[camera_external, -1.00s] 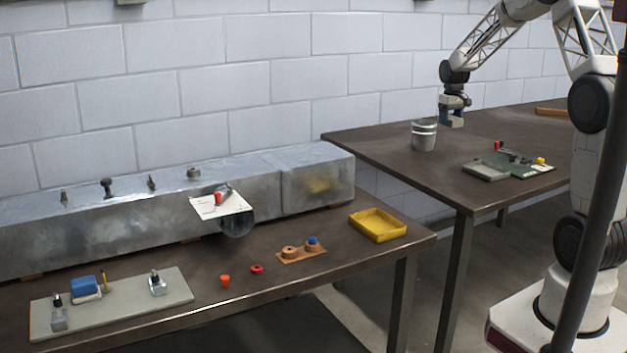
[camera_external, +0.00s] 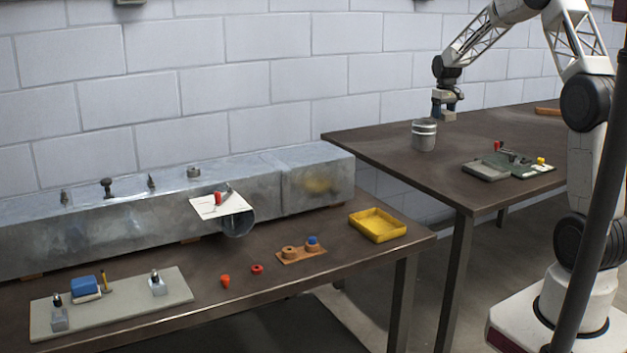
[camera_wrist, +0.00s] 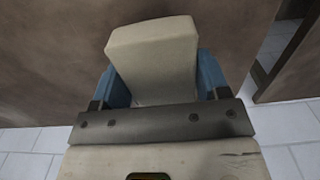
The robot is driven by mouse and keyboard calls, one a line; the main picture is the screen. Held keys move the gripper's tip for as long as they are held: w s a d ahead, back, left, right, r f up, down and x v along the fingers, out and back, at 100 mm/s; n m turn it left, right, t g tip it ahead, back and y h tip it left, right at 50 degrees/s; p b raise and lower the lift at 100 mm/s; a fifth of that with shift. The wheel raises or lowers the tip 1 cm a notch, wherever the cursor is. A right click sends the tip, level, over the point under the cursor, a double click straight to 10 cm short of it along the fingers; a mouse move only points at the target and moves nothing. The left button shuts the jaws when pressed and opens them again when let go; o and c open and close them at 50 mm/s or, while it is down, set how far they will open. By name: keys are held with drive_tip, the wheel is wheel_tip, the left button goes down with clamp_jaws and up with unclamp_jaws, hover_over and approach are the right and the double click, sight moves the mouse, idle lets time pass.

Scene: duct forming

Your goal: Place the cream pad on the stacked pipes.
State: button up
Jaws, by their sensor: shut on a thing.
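The cream pad (camera_wrist: 152,50) is a pale block held between the blue fingers of my gripper (camera_wrist: 160,85) in the wrist view. In the external view it shows small and pale (camera_external: 447,116) at the end of my gripper (camera_external: 443,108). The stacked pipes (camera_external: 423,136) look like a short grey metal cylinder standing on the right table, near its left edge. My gripper is shut on the pad, above and slightly right of the pipes in the picture, apart from them. The pipes cannot be made out in the wrist view.
The left table holds a long metal duct (camera_external: 120,225), a yellow tray (camera_external: 378,225) and a grey board (camera_external: 120,308).

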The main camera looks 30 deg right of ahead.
hover_over(425, 122)
drive_tip(key=shift+w+d+f, duration=0.15)
drive_tip(key=shift+w+f, duration=0.1)
drive_tip(key=shift+f, duration=0.45)
drive_tip(key=shift+f, duration=0.1)
idle(0.4)
drive_tip(key=shift+f, duration=1.7)
drive_tip(key=shift+f, duration=0.1)
drive_tip(key=o, duration=0.9)
wheel_tip(425, 122, up, 12)
drive_tip(key=shift+r, duration=0.1)
